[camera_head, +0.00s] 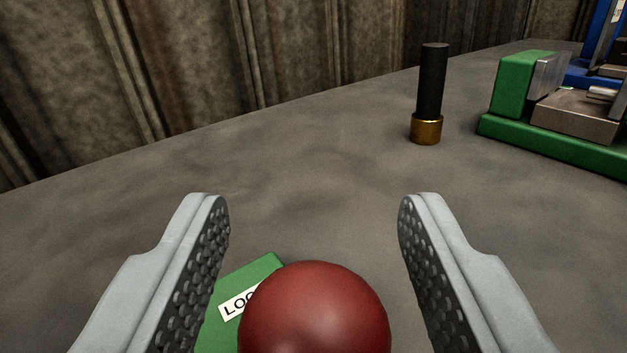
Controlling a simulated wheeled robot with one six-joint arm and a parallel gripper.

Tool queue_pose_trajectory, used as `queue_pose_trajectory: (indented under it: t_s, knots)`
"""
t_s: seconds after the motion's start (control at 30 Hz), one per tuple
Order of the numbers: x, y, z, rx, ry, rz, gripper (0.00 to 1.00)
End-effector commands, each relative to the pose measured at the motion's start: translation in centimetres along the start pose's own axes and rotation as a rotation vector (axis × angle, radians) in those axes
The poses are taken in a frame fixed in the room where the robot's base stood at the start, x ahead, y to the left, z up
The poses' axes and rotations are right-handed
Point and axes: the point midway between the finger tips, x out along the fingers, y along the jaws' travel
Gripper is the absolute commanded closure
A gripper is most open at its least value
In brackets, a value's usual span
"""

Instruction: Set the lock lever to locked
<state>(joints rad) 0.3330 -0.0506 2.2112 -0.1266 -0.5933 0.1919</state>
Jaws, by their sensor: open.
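A red ball knob (315,312), which looks like the end of the lock lever, is at the bottom centre, between the two fingers of my gripper (314,210). The gripper is open, with a clear gap between each finger and the knob. Behind and below the knob is a green plate (262,268) with a white label (238,302) whose visible letters begin "LO". The knob covers the rest of the label. The lever's shaft is hidden under the knob, so its position cannot be told.
A black cylinder with a brass base (427,100) stands upright on the grey surface (310,150) beyond the right finger. A green fixture with metal blocks (515,90) is at the right, with a blue machine part (600,45) behind it. A corrugated brown wall (220,60) runs along the back.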

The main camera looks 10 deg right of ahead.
Motion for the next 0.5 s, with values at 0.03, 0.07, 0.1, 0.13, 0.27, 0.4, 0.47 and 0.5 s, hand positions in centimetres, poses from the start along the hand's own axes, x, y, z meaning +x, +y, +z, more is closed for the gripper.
queue_pose_trajectory:
  t_s: [0.03, 0.07, 0.1, 0.13, 0.27, 0.4, 0.47, 0.5]
  knots:
    - [0.27, -0.01, -0.03, 0.0, 0.0, 0.0, 0.5]
    - [0.38, -0.01, -0.03, 0.0, 0.001, 0.0, 0.5]
    - [0.49, 0.0, -0.03, 0.0, 0.001, 0.0, 0.5]
    - [0.55, 0.0, -0.02, 0.0, 0.0, 0.0, 0.5]
    - [0.62, 0.0, -0.01, 0.0, 0.0, 0.0, 0.5]
    - [0.6, 0.01, -0.01, 0.0, 0.0, 0.0, 0.5]
    - [0.6, 0.01, -0.01, 0.0, 0.0, 0.0, 0.62]
    - [0.6, 0.01, -0.01, 0.0, 0.0, 0.0, 0.7]
